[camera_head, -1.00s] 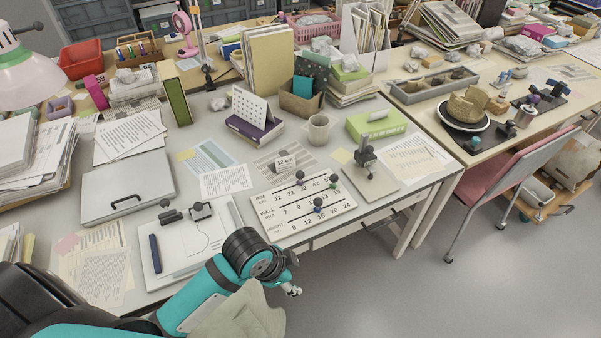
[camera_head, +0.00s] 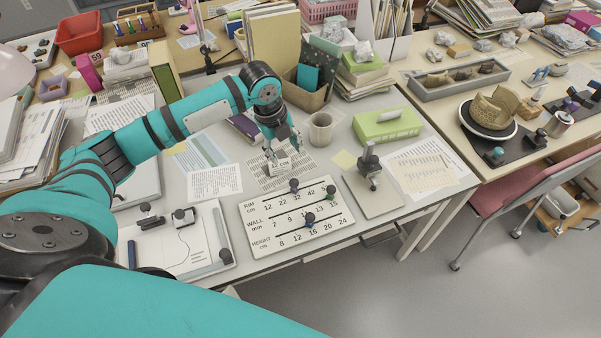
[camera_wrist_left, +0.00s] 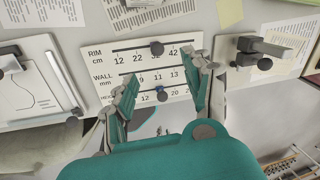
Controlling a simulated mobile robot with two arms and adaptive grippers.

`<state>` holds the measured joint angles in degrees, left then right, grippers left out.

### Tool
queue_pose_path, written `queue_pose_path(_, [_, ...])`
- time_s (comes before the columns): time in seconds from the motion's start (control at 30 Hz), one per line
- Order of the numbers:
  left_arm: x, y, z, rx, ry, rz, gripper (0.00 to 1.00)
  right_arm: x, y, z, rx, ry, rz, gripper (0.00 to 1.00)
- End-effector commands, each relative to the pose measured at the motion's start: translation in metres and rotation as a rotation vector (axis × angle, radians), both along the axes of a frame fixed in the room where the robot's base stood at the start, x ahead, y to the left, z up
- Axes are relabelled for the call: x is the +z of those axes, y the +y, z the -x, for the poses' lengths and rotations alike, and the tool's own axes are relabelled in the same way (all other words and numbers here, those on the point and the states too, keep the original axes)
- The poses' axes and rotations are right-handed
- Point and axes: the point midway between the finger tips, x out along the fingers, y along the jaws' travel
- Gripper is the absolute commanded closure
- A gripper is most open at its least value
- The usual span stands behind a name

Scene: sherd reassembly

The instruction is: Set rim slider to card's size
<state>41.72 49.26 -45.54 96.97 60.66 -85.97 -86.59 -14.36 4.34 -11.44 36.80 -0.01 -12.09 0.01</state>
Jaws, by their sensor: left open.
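The white slider board (camera_head: 295,222) lies on the desk, with rows marked RIM, WALL and HEIGHT; it also shows in the left wrist view (camera_wrist_left: 100,88). The rim slider's dark knob (camera_head: 294,185) stands near 32; it is also in the wrist view (camera_wrist_left: 156,48). My right gripper is out of view.
A stand on a grey plate (camera_head: 371,165) is right of the board. A white pad (camera_head: 178,240) with small devices lies left. A mug (camera_head: 320,128) and a green box (camera_head: 386,125) are behind. The desk's front edge is close below the board.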

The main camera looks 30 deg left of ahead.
Motion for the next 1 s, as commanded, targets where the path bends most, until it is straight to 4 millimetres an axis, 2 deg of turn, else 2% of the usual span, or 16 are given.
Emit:
queue_pose_path(0.07, [-0.012,-0.002,0.0,-0.001,0.006,0.001,0.49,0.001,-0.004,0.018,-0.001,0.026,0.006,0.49])
queue_pose_path(0.2, [-0.04,-0.005,-0.005,0.001,0.006,0.002,0.49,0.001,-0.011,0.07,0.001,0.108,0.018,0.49])
queue_pose_path(0.3, [-0.061,-0.008,-0.008,0.002,0.004,0.001,0.49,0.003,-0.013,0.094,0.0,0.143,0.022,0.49])
queue_pose_path(0.33, [-0.068,-0.009,-0.01,0.002,0.004,0.002,0.49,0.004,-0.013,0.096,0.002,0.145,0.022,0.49])
queue_pose_path(0.43, [-0.09,-0.011,-0.013,0.001,0.004,0.003,0.49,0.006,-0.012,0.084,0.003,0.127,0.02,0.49])
queue_pose_path(0.6, [-0.124,-0.014,-0.019,0.002,0.004,0.002,0.49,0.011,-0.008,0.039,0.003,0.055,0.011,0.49])
queue_pose_path(0.7, [-0.141,-0.016,-0.021,0.002,0.002,0.0,0.49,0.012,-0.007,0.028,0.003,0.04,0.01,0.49])
queue_pose_path(0.83, [-0.155,-0.017,-0.024,0.002,0.001,0.001,0.49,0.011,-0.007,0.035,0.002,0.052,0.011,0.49])
queue_pose_path(1.0, [-0.163,-0.017,-0.025,0.001,-0.001,0.001,0.49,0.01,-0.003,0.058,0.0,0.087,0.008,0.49])
